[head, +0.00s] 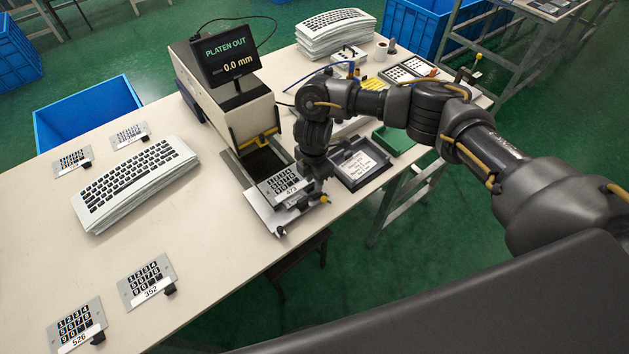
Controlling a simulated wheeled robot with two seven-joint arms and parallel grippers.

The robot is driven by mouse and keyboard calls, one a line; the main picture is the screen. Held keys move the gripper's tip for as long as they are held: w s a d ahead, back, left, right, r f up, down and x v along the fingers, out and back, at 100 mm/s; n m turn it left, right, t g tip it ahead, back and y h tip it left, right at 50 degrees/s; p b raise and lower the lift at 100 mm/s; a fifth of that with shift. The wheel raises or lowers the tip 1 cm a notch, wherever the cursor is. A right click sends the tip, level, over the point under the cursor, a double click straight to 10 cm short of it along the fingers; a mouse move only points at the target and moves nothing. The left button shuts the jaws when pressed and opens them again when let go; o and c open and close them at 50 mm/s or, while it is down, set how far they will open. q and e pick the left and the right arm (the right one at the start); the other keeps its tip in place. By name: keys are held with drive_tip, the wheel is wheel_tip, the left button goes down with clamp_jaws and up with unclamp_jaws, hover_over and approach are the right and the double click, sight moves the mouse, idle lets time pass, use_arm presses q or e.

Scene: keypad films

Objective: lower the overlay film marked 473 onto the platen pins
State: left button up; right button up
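The overlay film marked 473 (281,184), a grey plate with dark keys and a white label, is over the pulled-out platen (266,214) at the front of the press. My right gripper (311,195) points down at the film's right edge and appears shut on it there; its fingertips are mostly hidden. The film looks roughly level and close above the platen; I cannot tell whether it touches. The pins are hidden under the film. My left gripper is not in view.
The press display (227,55) reads "PLATEN OUT" and 0.0 mm. Films 352 (147,280) and 526 (76,325) lie at the front left, near a keyboard stack (134,182). A dark tray (359,163) with a printed card stands right of the platen, near the table edge.

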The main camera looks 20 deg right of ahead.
wheel_tip(320, 180, up, 10)
drive_tip(key=shift+f, duration=0.25)
idle(0.6)
